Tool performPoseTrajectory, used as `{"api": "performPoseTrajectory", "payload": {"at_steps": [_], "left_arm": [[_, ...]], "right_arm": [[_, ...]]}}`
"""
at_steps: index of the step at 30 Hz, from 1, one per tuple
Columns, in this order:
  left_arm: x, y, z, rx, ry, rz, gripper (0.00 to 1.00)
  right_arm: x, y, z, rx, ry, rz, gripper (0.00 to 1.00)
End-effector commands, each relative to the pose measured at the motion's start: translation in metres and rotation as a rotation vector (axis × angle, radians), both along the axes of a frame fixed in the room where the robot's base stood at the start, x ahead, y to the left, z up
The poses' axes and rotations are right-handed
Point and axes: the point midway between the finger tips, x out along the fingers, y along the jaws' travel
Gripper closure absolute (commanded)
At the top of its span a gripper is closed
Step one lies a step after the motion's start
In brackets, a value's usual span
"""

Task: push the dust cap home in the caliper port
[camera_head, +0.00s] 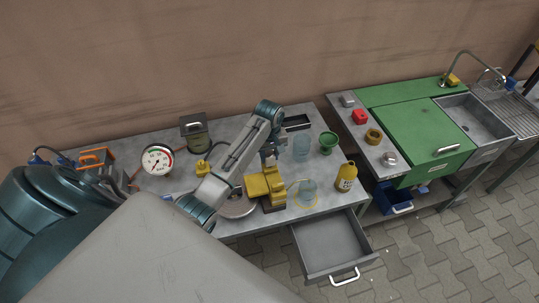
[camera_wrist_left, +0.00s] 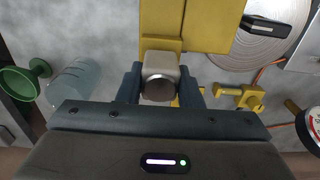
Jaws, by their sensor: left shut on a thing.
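The yellow caliper (camera_head: 258,187) stands on the grey workbench beside a round metal disc (camera_head: 237,206); it fills the top middle of the left wrist view (camera_wrist_left: 200,22). My left gripper (camera_head: 268,158) is over the far side of the caliper. In the left wrist view my left gripper (camera_wrist_left: 160,72) is shut on a small silvery grey cap (camera_wrist_left: 158,63) with a round, dark hollow end. The cap is right at the caliper's yellow edge and appears to meet it. Its far end and the port are hidden, so how deep it sits cannot be told. My right gripper is not in view.
An open drawer (camera_head: 330,246) juts out below the bench front. A dial gauge (camera_head: 157,160) and a yellow fitting (camera_head: 202,167) are left.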

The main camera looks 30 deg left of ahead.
Motion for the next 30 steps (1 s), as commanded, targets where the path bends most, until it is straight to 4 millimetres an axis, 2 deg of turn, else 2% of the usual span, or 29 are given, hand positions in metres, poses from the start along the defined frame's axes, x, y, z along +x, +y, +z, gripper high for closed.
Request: {"api": "performPoseTrajectory", "payload": {"at_steps": [21, 22, 25, 26, 30], "left_arm": [[0.0, 0.0, -0.012, 0.0, 0.0, 0.0, 0.88], [0.0, 0.0, -0.012, 0.0, 0.0, 0.0, 0.66], [0.0, 0.0, -0.011, 0.0, 0.0, 0.0, 0.46], [0.0, 0.0, -0.011, 0.0, 0.0, 0.0, 0.42], [0.0, 0.0, -0.011, 0.0, 0.0, 0.0, 0.42]], "right_arm": [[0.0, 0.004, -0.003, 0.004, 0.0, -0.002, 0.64], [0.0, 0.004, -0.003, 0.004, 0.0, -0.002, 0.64], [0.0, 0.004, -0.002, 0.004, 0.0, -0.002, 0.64], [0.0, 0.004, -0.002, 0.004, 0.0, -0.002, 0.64], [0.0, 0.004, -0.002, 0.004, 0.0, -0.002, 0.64]]}}
